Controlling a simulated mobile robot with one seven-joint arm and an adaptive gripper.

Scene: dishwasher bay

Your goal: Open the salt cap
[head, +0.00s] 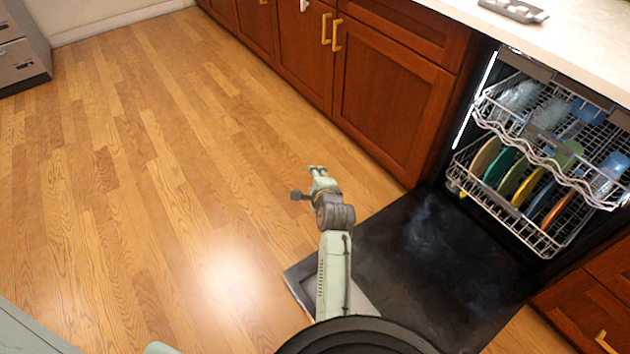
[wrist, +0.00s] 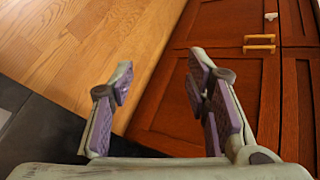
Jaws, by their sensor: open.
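The dishwasher stands open at the right of the head view, its black door (head: 430,255) folded down flat. I cannot make out a salt cap in either view; the tub floor is hidden by the racks. The lower rack (head: 545,240) holds several colored plates (head: 512,178). The upper rack (head: 490,112) above it holds glasses and cups. My gripper (head: 317,169) is over the wood floor, left of the door and well apart from the dishwasher. In the wrist view my gripper (wrist: 160,78) is open, with nothing between its fingers.
Dark red cabinets (head: 390,95) with brass handles line the wall left of the dishwasher. A pale counter (head: 570,35) above carries a grey tray (head: 513,10). A grey appliance (head: 22,60) stands far left. The wood floor (head: 150,180) is clear.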

